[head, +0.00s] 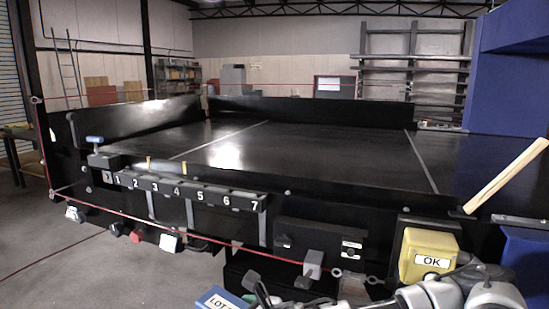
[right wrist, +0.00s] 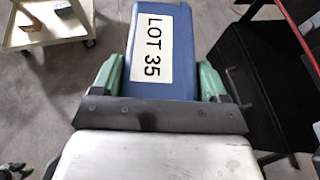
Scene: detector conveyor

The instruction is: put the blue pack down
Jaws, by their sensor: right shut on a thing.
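The blue pack (right wrist: 185,50) with a white "LOT 35" label is between the green fingers of my right gripper (right wrist: 160,80), which is shut on it. In the head view a corner of the blue pack (head: 215,298) shows at the bottom edge, with part of its label. The rest of it is cut off there. In the right wrist view the floor shows around the pack, and I see no surface touching it.
A black conveyor bed (head: 320,160) with numbered positions (head: 200,196) along its front fills the head view. A yellow box marked "OK" (head: 428,250) hangs front right. A wooden bar (head: 507,175) leans at the right. A pale cart (right wrist: 45,28) stands upper left in the wrist view.

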